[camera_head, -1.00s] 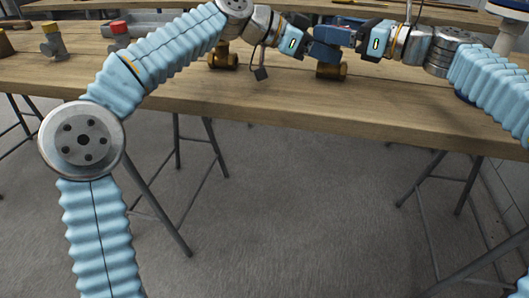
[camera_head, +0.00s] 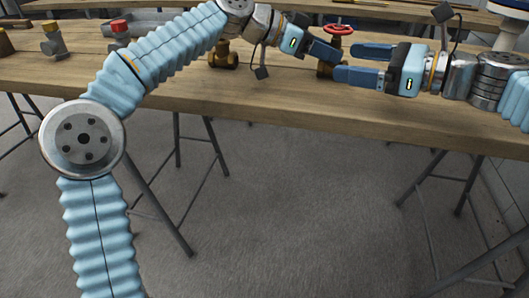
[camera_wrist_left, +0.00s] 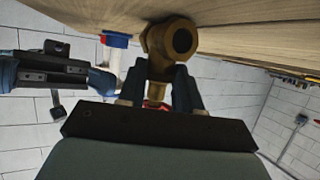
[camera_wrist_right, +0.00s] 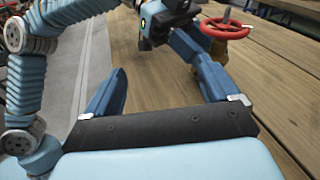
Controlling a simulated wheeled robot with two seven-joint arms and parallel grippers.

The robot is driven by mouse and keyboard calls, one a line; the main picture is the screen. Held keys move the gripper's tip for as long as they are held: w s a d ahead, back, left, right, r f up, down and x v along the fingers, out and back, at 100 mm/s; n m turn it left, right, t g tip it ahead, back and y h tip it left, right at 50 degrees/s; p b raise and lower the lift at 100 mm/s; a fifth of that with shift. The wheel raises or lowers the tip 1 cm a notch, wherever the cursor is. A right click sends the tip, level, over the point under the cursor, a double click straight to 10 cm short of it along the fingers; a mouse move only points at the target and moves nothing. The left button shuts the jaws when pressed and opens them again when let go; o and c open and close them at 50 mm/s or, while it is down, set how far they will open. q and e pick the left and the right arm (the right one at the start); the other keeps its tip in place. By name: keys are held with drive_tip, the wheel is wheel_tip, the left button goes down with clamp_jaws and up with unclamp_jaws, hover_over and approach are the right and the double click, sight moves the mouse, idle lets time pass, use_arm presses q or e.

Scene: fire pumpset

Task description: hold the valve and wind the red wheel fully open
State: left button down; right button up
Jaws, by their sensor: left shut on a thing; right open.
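The brass valve (camera_head: 325,69) stands on the wooden table with its red wheel (camera_head: 338,29) on top. In the left wrist view its brass body (camera_wrist_left: 171,42) lies between the fingers, and a bit of red wheel (camera_wrist_left: 155,105) shows behind them. My left gripper (camera_head: 328,55) is shut on the valve from the left. My right gripper (camera_head: 362,62) is open and empty, to the right of the valve, its fingers pointing left. In the right wrist view the red wheel (camera_wrist_right: 228,28) is beyond the right-hand fingertip, not between the fingers.
Another brass valve (camera_head: 224,57) stands left of the held one, partly behind my left arm. Grey fittings with a yellow cap (camera_head: 50,38) and a red cap (camera_head: 119,30) stand farther left on the table (camera_head: 270,92). A white object (camera_head: 500,38) stands at the far right.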

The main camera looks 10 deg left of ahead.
drive_tip(key=s+a+f+n+g+h, duration=0.3)
drive_tip(key=s+a+f+n+g, duration=0.4)
drive_tip(key=s+a+f, duration=0.4)
drive_tip(key=shift+s+a+n+h, duration=0.4)
drive_tip(key=shift+s+a+n, duration=0.55)
drive_tip(key=shift+s, duration=1.1)
drive_tip(key=shift+a+m, duration=0.2)
drive_tip(key=shift+m, duration=0.05)
drive_tip(key=shift+c, duration=0.4)
